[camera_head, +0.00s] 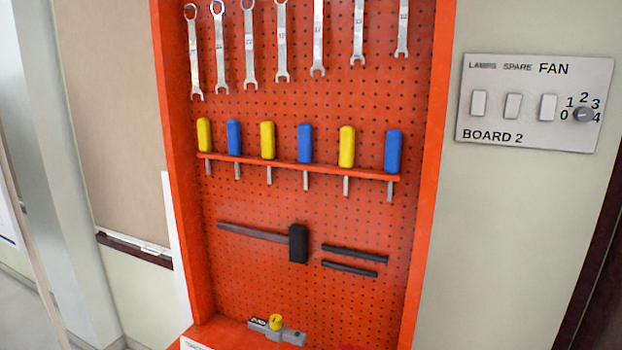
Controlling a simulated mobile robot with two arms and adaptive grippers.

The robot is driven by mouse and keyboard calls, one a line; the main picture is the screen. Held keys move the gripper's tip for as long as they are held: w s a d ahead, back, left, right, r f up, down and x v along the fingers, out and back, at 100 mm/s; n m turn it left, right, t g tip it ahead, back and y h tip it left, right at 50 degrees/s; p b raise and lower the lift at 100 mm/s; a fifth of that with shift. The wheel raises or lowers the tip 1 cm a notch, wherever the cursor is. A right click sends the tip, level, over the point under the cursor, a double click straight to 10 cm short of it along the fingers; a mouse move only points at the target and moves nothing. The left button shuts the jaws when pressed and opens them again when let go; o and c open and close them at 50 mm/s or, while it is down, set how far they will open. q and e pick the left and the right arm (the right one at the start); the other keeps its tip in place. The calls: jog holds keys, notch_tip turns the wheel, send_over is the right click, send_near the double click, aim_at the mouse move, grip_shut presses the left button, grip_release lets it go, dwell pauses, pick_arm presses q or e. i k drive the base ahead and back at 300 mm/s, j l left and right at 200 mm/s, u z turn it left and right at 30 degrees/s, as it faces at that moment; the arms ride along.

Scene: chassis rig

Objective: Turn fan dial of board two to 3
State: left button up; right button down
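A light grey panel labelled BOARD 2 (535,102) is mounted on the pale wall at the upper right in the head view. The round grey fan dial (583,114) sits at the panel's right end, under the word FAN. The numbers 0 to 4 are printed around it. The dial's pointer is too small for me to tell which number it is set to. Three white rocker switches, one of them this switch (548,107), are to the left of the dial. Neither of my grippers shows in the view.
An orange pegboard cabinet (428,190) stands left of the panel, holding wrenches (249,45), yellow and blue screwdrivers (305,143) and a hammer (298,243). A grey tool with a yellow knob (275,322) lies on its base. A dark frame (598,265) is at the lower right.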

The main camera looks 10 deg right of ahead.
aim_at(583, 114)
jog(key=z, duration=1.45)
